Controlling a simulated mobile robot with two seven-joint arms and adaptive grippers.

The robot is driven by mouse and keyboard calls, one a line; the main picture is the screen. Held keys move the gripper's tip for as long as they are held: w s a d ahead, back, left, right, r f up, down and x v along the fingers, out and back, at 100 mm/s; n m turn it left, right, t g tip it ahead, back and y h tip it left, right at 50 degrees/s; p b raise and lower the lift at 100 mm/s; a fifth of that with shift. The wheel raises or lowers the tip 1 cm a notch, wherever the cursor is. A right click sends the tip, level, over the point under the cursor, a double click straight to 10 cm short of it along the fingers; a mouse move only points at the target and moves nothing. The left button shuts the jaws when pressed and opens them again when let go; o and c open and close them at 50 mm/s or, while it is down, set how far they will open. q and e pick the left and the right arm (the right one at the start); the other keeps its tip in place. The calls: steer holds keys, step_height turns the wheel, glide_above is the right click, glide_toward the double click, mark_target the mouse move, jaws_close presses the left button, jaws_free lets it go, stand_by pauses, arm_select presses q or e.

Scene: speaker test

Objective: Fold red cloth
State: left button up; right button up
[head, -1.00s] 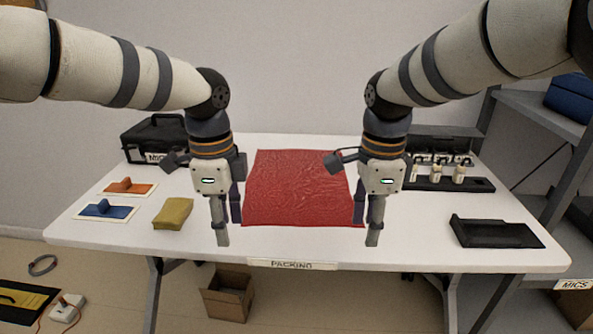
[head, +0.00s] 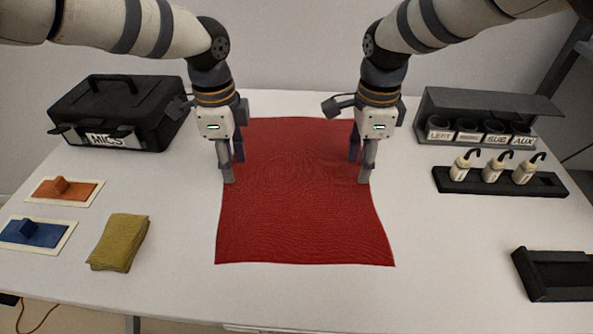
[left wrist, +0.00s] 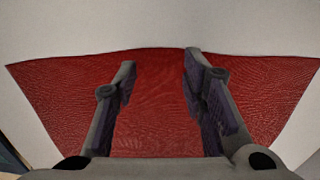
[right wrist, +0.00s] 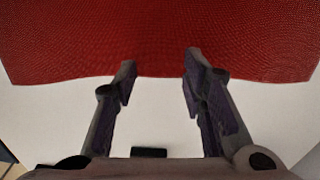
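The red cloth (head: 300,220) lies spread flat and unfolded on the white table, with slightly wavy edges. My left gripper (head: 233,168) is over the cloth's left edge, fingers pointing down. My right gripper (head: 359,168) is over its right edge in the same pose. In the left wrist view the cloth (left wrist: 158,110) lies beneath and between the open, empty fingers (left wrist: 161,60). In the right wrist view a cloth edge (right wrist: 60,60) runs just by the open, empty fingertips (right wrist: 161,60). I cannot tell whether the fingertips touch the cloth.
A black MICS case (head: 120,115) stands back left. A labelled rack (head: 480,115), a bottle tray (head: 500,185) and a black tray (head: 555,275) are right. Table in front is clear.

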arm_select(q)
steer(key=shift+f, duration=0.45)
arm_select(e)
steer(key=shift+f, duration=0.5)
